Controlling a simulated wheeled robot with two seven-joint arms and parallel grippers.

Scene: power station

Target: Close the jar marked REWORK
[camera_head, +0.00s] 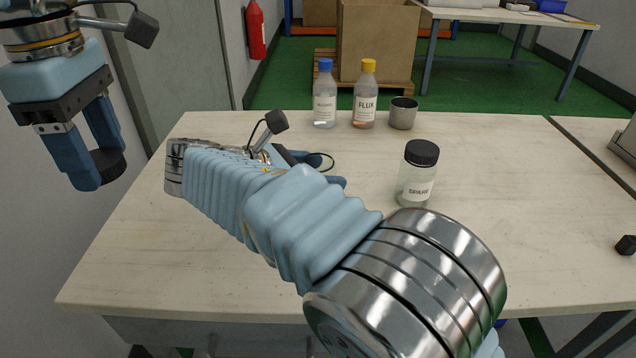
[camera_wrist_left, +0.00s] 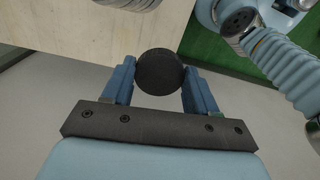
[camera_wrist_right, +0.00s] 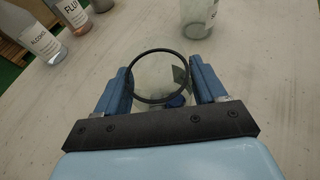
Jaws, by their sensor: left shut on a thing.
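My left gripper (camera_head: 103,168) is raised at the far left, off the table's left side. It is shut on a round black lid (camera_wrist_left: 160,72). My right gripper (camera_wrist_right: 160,85) has its fingers on either side of an open clear jar with a dark ring at its mouth (camera_wrist_right: 135,86). In the head view my right arm hides most of this jar; only its rim (camera_head: 333,160) shows. I cannot tell whether the fingers press on it. Its label is hidden. A lidded jar marked SPARE (camera_head: 416,188) stands to the right; no REWORK label is readable.
An alcohol bottle with a blue cap (camera_head: 325,100), a FLUX bottle with a yellow cap (camera_head: 366,100) and a metal cup (camera_head: 403,113) stand at the back of the table (camera_head: 500,200). A small black object (camera_head: 626,245) lies at the right. The table's right half is mostly clear.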

